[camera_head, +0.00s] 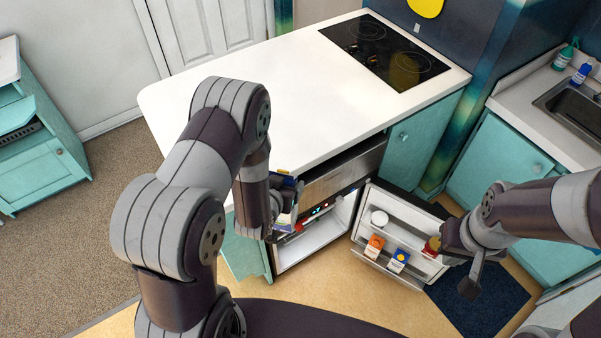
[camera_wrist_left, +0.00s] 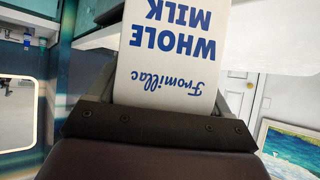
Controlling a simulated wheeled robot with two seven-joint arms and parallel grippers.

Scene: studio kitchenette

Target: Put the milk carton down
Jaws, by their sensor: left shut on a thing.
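In the left wrist view, the milk carton (camera_wrist_left: 172,52) is white with blue lettering reading "WHOLE MILK", upside down in the picture. My left gripper (camera_wrist_left: 158,122) is shut on it, its fingers along the carton's sides. In the head view, my left gripper (camera_head: 279,222) is at the front of the open fridge, below the counter edge; the carton is mostly hidden by my wrist there. My right gripper (camera_head: 458,262) is beside the outer end of the open fridge door; whether its fingers are apart is unclear.
The white counter (camera_head: 290,85) is bare apart from the black cooktop (camera_head: 385,52). A sink (camera_head: 572,105) is at the right.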

